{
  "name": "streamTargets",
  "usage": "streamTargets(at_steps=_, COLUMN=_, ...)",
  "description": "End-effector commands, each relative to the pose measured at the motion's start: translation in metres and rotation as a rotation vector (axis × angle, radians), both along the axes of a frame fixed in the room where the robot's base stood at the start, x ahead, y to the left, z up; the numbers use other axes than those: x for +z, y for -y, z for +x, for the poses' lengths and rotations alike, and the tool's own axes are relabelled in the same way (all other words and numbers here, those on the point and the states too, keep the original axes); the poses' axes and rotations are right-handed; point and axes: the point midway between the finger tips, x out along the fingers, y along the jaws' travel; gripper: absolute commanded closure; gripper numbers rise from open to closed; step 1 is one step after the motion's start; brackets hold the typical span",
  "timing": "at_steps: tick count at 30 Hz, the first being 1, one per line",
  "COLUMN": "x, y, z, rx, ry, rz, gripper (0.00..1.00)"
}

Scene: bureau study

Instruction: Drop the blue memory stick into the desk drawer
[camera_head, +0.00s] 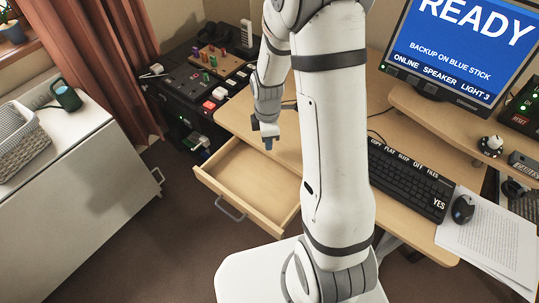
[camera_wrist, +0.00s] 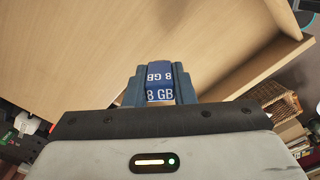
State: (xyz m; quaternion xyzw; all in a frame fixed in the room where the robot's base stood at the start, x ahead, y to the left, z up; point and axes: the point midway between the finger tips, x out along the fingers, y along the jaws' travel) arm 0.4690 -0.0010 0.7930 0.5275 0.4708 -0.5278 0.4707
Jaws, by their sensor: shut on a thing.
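The blue memory stick (camera_wrist: 160,77), marked "8 GB", is between the two fingers of my gripper (camera_wrist: 158,88) in the wrist view. My gripper (camera_head: 268,142) is shut on it. In the head view the gripper points down over the back part of the open desk drawer (camera_head: 238,176), near the desk's front edge; the stick is too small there to make out clearly. The drawer is pulled out, pale wood, with a grey handle (camera_head: 229,208), and the part of its floor that shows is bare. My arm hides its right side.
The desk (camera_head: 290,125) holds a black keyboard (camera_head: 405,180), a mouse (camera_head: 463,209), papers (camera_head: 490,240) and a monitor (camera_head: 460,50). A black panel with coloured buttons (camera_head: 205,85) stands left of the desk. A white cabinet (camera_head: 85,150) is at far left, with open floor between.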

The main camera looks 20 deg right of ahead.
Motion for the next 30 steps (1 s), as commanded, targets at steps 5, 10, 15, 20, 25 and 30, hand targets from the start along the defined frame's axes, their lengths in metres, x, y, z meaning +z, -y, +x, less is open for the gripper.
streamTargets(at_steps=5, x=-0.015, y=0.000, z=-0.014, rx=0.371, ry=0.001, rz=0.000, gripper=0.97)
streamTargets(at_steps=10, x=-0.019, y=0.000, z=-0.022, rx=0.612, ry=0.001, rz=0.000, gripper=0.97)
streamTargets(at_steps=15, x=-0.021, y=0.001, z=-0.026, rx=0.727, ry=0.000, rz=0.000, gripper=0.97)
streamTargets(at_steps=20, x=-0.026, y=0.001, z=-0.027, rx=0.750, ry=0.000, rz=0.000, gripper=0.97)
streamTargets(at_steps=25, x=-0.042, y=0.001, z=-0.027, rx=0.748, ry=-0.001, rz=0.000, gripper=0.97)
streamTargets(at_steps=30, x=-0.063, y=0.001, z=-0.027, rx=0.746, ry=-0.001, rz=0.000, gripper=0.97)
